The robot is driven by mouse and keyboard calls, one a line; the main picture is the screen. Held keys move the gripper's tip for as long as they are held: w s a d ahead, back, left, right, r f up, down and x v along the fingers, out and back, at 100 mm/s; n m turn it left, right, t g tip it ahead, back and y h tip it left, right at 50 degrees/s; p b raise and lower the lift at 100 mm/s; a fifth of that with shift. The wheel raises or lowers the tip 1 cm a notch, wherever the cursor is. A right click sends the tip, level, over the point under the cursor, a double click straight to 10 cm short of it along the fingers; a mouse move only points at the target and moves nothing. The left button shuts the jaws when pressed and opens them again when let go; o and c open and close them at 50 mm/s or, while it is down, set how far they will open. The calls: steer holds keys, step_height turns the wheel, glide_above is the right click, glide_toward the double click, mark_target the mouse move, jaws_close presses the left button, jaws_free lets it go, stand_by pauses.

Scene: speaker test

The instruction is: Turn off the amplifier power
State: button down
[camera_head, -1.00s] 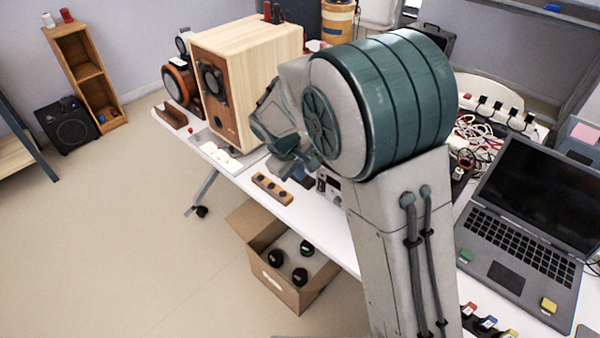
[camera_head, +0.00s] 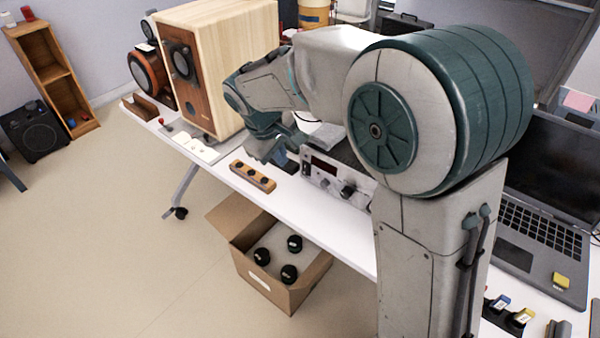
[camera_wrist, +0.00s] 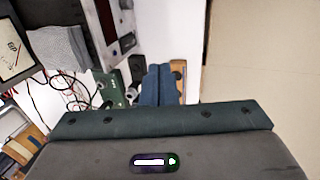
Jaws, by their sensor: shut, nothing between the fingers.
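The amplifier (camera_head: 338,180) is a silver-fronted box with a dark red-lit display and knobs, standing at the table's front edge. My arm hides part of its top and rear. In the wrist view, a silver panel with a dark window, apparently its front (camera_wrist: 122,28), shows at the top. My gripper (camera_head: 278,154) is to the left of the amplifier, pointing down over the table. In the wrist view its two blue-grey fingers (camera_wrist: 158,88) are together and empty. I cannot make out which control is the power switch, or its position.
A wooden block with dark knobs (camera_head: 252,177) lies on the table's front edge, close to my gripper. A large wooden speaker (camera_head: 235,60) stands behind left. The wrist view shows a green circuit board (camera_wrist: 112,90) and loose wires. An open cardboard box (camera_head: 288,295) is on the floor.

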mark_target(306, 169)
steer(key=b+x, duration=0.1)
steer(key=x, duration=0.9)
steer(key=shift+w, duration=0.1)
steer(key=w+d, duration=0.2)
steer(key=shift+w+d+f, duration=0.1)
steer(key=shift+w+f, duration=0.1)
steer(key=shift+w, duration=0.1)
steer(key=shift+w+d, duration=0.2)
steer(key=shift+w, duration=0.1)
steer(key=shift+f, duration=0.1)
